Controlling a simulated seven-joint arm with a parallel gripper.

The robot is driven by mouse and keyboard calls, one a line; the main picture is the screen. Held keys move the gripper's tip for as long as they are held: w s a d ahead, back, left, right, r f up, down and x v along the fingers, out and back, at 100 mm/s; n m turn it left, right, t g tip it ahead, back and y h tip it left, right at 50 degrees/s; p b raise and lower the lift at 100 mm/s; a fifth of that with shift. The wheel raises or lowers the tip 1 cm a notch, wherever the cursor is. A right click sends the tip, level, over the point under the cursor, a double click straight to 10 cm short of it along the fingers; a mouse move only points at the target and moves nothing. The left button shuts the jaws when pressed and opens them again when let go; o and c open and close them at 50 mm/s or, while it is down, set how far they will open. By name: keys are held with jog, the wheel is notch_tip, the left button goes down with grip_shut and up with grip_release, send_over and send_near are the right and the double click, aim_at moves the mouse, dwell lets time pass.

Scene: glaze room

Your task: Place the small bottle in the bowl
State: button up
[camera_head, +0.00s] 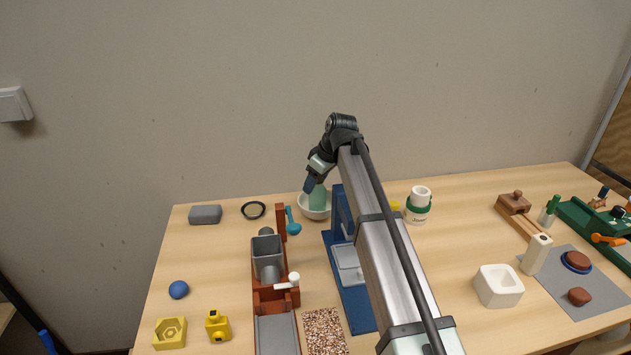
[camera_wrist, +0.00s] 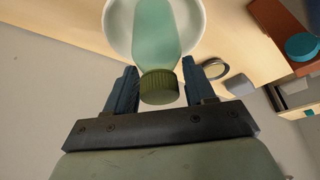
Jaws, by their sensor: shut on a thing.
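The small bottle (camera_wrist: 157,40) is pale green and see-through with a ribbed olive cap. My gripper (camera_wrist: 155,88) is shut on it near the cap end. The white bowl (camera_wrist: 113,30) lies behind the bottle's body in the wrist view. In the head view the bowl (camera_head: 304,211) stands at the back of the table, and the bottle (camera_head: 318,197) is over or inside it, below my gripper (camera_head: 312,186). Whether the bottle's base touches the bowl is hidden.
A blue stand (camera_head: 339,262) is close on the bowl's right. A teal scoop (camera_head: 292,226) and a brown machine with a grey hopper (camera_head: 267,250) are on its left. A black ring (camera_head: 253,203) and grey block (camera_head: 205,214) lie farther left. A white jar (camera_head: 418,207) stands right.

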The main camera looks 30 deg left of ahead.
jog(key=shift+f, duration=0.35)
jog(key=o, duration=1.4)
jog(key=shift+r, duration=0.1)
jog(key=shift+r, duration=0.2)
jog(key=v, duration=1.2)
jog(key=shift+r, duration=0.1)
